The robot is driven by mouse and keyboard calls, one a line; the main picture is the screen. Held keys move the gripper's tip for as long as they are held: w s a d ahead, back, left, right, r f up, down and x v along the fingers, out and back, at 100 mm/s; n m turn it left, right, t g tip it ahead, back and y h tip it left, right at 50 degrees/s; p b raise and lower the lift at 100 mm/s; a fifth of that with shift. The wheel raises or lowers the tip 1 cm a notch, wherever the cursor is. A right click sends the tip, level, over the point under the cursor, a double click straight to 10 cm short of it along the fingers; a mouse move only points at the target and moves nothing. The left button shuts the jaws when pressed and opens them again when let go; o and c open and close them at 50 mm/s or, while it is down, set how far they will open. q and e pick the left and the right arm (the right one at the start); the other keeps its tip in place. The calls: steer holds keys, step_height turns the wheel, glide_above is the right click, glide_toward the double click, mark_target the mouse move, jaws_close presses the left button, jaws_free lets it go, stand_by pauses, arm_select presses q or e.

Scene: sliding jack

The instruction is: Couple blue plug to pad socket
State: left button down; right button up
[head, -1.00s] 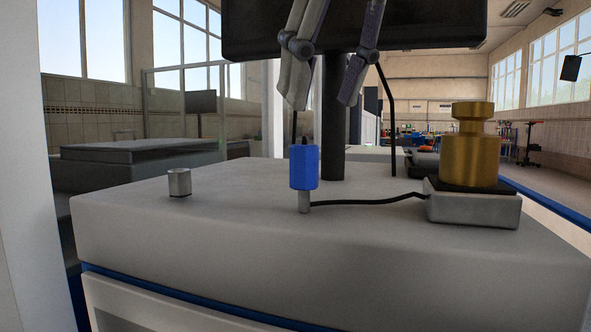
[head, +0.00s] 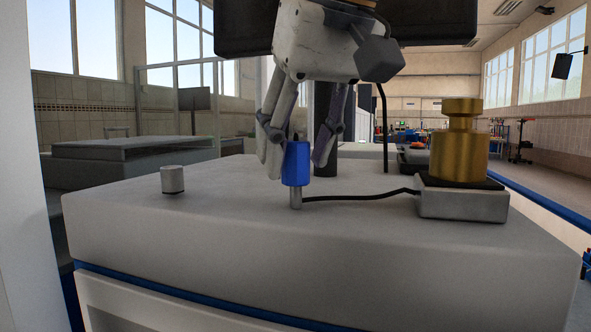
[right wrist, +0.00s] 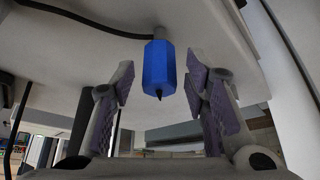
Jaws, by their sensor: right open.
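The blue plug (head: 296,163), a blue hexagonal body on a thin metal stem, stands upright on the grey worktop (head: 230,222). A black cable runs from its stem base to the right. My right gripper (head: 297,158) points down around the plug, open, one finger on each side. In the right wrist view the plug (right wrist: 159,66) lies between the spread fingers, with a visible gap on both sides. A short silver cylinder (head: 172,181), seemingly the pad socket, stands apart on the worktop to the left. My left gripper is out of view.
A brass weight (head: 459,145) sits on a grey block with a black top (head: 462,204) at the right; the cable reaches this block. A dark post (head: 325,100) and dark panel (head: 440,25) stand behind. The worktop between plug and silver cylinder is clear.

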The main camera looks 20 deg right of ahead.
jaws_close()
steer(key=shift+r, duration=2.55)
